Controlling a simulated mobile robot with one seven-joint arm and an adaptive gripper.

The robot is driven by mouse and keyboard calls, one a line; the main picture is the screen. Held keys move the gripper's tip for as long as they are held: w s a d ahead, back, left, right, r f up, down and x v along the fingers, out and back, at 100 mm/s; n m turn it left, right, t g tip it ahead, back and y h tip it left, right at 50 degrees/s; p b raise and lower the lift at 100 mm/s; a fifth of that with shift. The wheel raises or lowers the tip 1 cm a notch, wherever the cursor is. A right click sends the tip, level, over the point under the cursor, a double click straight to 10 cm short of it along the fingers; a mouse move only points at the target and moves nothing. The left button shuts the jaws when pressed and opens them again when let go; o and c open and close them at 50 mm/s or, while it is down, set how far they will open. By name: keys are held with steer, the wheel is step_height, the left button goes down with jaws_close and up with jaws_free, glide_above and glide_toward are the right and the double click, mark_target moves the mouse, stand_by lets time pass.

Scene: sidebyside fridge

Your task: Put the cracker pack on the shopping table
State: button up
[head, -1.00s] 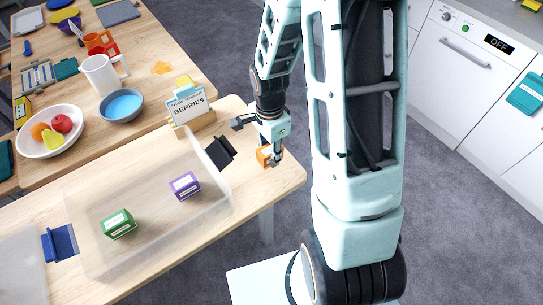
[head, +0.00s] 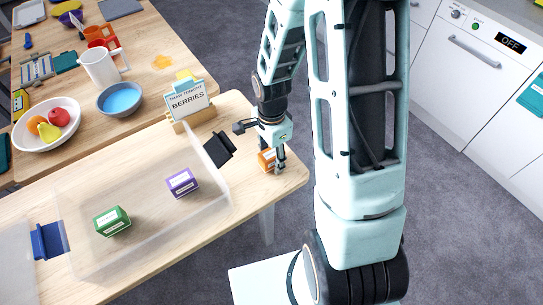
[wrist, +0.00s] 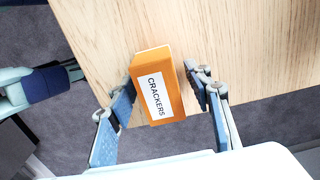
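The cracker pack (head: 265,160) is a small orange box near the right end of the light wooden table (head: 244,190). In the wrist view the pack (wrist: 157,88) shows a white CRACKERS label and lies between the two fingers. My gripper (head: 274,166) reaches down over the pack from above. In the wrist view my gripper (wrist: 163,95) has its fingers spread, with gaps visible on both sides of the pack. The pack looks set on the table top, close to its edge; its underside is hidden.
A clear bin (head: 215,214) left of my gripper holds a green box (head: 112,221) and a purple box (head: 182,182). A BERRIES sign (head: 188,99) stands behind. A fruit bowl (head: 75,132) and a blue bowl (head: 121,99) are on the farther table.

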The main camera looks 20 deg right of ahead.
mark_target(271, 152)
steer(key=shift+r, duration=0.15)
step_height(271, 152, up, 12)
steer(key=shift+r+p, duration=0.1)
steer(key=shift+p, duration=0.4)
stand_by(0.5)
